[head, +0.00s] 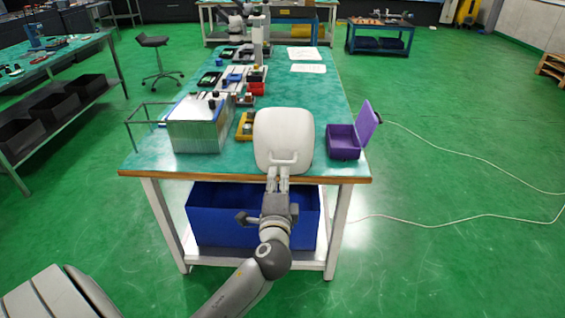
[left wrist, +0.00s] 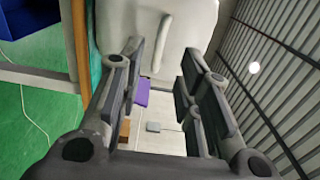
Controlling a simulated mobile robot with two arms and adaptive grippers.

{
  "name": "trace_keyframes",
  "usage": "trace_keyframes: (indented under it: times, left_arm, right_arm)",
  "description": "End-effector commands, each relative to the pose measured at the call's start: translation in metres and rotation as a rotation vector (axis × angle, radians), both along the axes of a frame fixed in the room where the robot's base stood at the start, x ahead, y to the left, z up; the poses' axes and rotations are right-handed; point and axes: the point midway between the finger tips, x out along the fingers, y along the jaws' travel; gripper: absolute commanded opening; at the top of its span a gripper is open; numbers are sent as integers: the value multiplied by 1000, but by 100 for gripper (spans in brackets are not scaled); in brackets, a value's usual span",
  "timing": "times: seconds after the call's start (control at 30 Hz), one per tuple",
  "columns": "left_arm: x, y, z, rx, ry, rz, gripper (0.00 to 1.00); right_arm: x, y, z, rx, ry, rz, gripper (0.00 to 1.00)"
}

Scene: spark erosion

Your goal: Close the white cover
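The white cover (head: 283,138) stands raised at the front edge of the green-topped table, its broad rounded face toward me. What lies behind it is hidden. In the left wrist view, the white cover (left wrist: 122,22) fills the upper middle, with a raised white bar (left wrist: 162,44) on its face. My left gripper (head: 277,176) is at the lower edge of the cover in the head view. In the wrist view, the left gripper (left wrist: 160,62) has its fingers spread with nothing between them. I cannot tell whether it touches the cover. My right gripper is not in view.
An open purple box (head: 343,143) stands right of the cover. A blue bin (head: 225,215) sits on the shelf below. Green floor (head: 440,180) is open on the right, crossed by a white cable.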

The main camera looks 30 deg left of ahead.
Motion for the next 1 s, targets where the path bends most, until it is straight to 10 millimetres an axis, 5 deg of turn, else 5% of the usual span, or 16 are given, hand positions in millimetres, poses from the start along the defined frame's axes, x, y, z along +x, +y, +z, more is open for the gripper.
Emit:
trace_keyframes:
  times: [0.4,0.83,1.0]
  left_arm:
    - [62,38,-1,-1,1,0,32]
    - [72,44,-3,-3,1,-1,32]
    - [71,44,-3,-3,1,-1,13]
  right_arm:
    - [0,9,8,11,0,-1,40]
    - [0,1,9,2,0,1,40]
    - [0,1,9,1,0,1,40]
